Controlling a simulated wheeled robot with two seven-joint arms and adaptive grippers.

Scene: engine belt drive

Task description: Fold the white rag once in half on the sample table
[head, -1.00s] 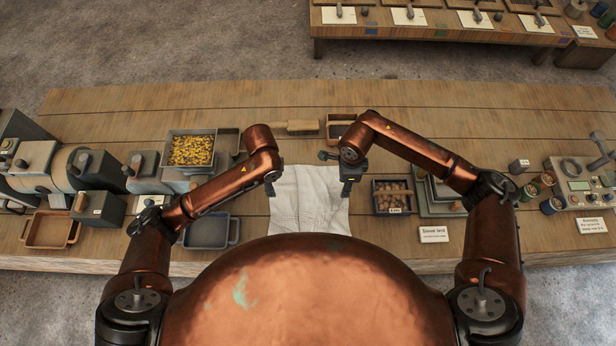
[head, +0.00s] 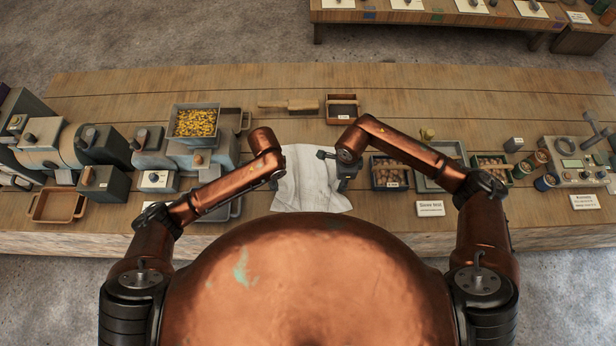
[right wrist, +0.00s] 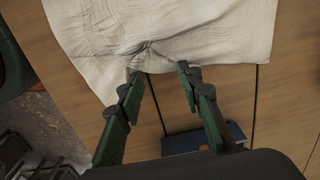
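The white rag (head: 305,190) lies on the wooden table in front of me, creased, with its near right corner sticking out. My right gripper (head: 335,163) is at the rag's right side. In the right wrist view, its two green-sided fingers (right wrist: 157,72) are spread apart at the edge of the rag (right wrist: 190,30). The cloth is puckered between and beyond the fingertips, and neither finger visibly clamps it. My left gripper (head: 275,178) is at the rag's left edge. Its fingers are mostly hidden behind my forearm.
A brush (head: 288,105) and a small dark tray (head: 342,108) lie beyond the rag. A box of brown lumps (head: 391,172) and a sign (head: 430,208) stand right of it. A tray of yellow pieces (head: 196,121) stands left. The table between brush and rag is clear.

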